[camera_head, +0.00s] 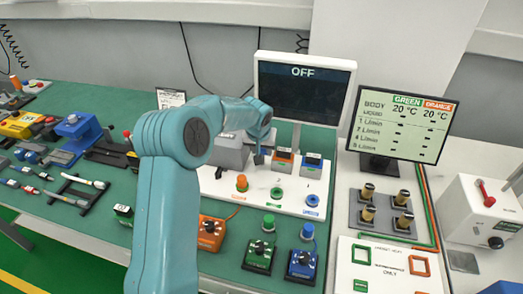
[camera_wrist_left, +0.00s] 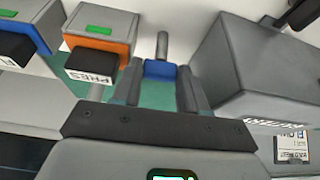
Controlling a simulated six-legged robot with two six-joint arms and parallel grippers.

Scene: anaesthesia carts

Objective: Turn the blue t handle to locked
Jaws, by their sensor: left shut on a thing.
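The blue t handle (camera_wrist_left: 161,70) shows in the left wrist view as a small blue block with a grey round rod beyond it. My left gripper (camera_wrist_left: 160,80) has one finger on each side of the blue block and is shut on it. In the head view my left arm reaches over the bench, and my left gripper (camera_head: 259,151) is small beside a grey box (camera_head: 232,152). The handle is hard to make out there. The display (camera_head: 303,92) behind reads OFF. My right gripper is not in view.
Orange (camera_head: 283,160) and blue (camera_head: 312,165) modules stand close to the right of my left gripper. Coloured knobs (camera_head: 268,223) and control boxes (camera_head: 302,266) stand in front. A second screen (camera_head: 405,124) and brass cylinders (camera_head: 368,191) are farther right.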

